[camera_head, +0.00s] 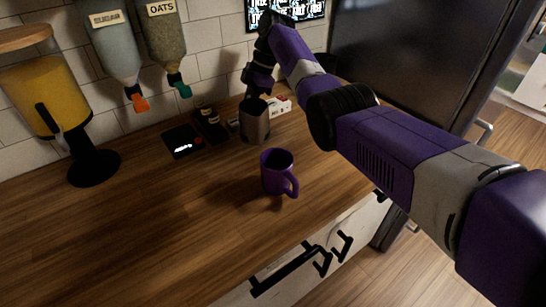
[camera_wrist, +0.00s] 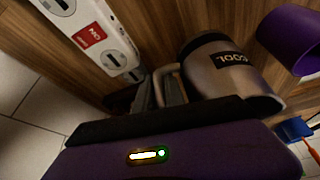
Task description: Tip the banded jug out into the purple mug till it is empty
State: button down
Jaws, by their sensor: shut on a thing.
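The jug (camera_head: 254,122) is grey-brown with a dark band reading "COOL", seen in the wrist view (camera_wrist: 225,75). It looks roughly upright, behind the purple mug; I cannot tell whether its base touches the counter. Its contents are hidden. My gripper (camera_wrist: 160,92) is shut on the jug's handle (camera_wrist: 167,72); in the head view the gripper is mostly hidden behind my wrist. The purple mug (camera_head: 277,175) stands upright on the counter, its handle toward the front right. It also shows at the wrist view's right edge (camera_wrist: 287,40).
A black scale (camera_head: 183,141) and a dark rack of small jars (camera_head: 209,123) sit left of the jug. A yellow-filled dispenser (camera_head: 45,95) stands far left. The wooden counter (camera_head: 170,220) is clear at front left.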

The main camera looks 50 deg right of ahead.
jog(key=shift+w+a+r+n, duration=0.1)
jog(key=shift+w+r+n, duration=0.05)
jog(key=shift+n, duration=0.55)
jog(key=shift+r+p, duration=0.15)
jog(key=shift+p, duration=0.55)
